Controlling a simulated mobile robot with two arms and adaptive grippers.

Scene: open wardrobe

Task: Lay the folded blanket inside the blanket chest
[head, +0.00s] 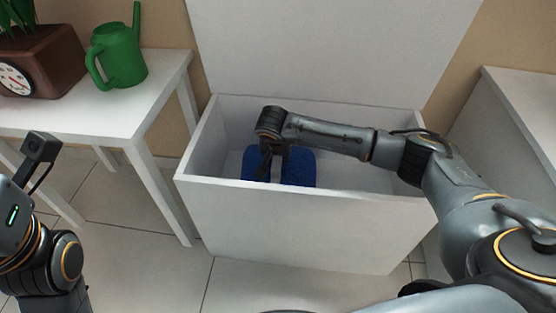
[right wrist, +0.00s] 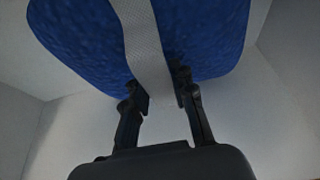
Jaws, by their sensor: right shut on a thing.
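The folded blanket (head: 298,168) is dark blue with a pale grey strap around its middle. It is inside the open white blanket chest (head: 310,225), left of the chest's middle. My right gripper (head: 273,165) reaches down into the chest and is shut on the blanket at its strap. In the right wrist view the blanket (right wrist: 205,35) fills the top, with the strap (right wrist: 147,45) between the fingers (right wrist: 162,97). I cannot tell whether the blanket touches the chest floor. My left arm shows at the left edge of the head view, but its fingers are out of view.
The chest lid (head: 330,45) stands raised behind the chest. A white table (head: 110,120) at the left bears a green watering can (head: 120,55) and a brown planter (head: 45,60) with a dial. A white cabinet (head: 515,100) stands at the right. The chest's right part looks empty.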

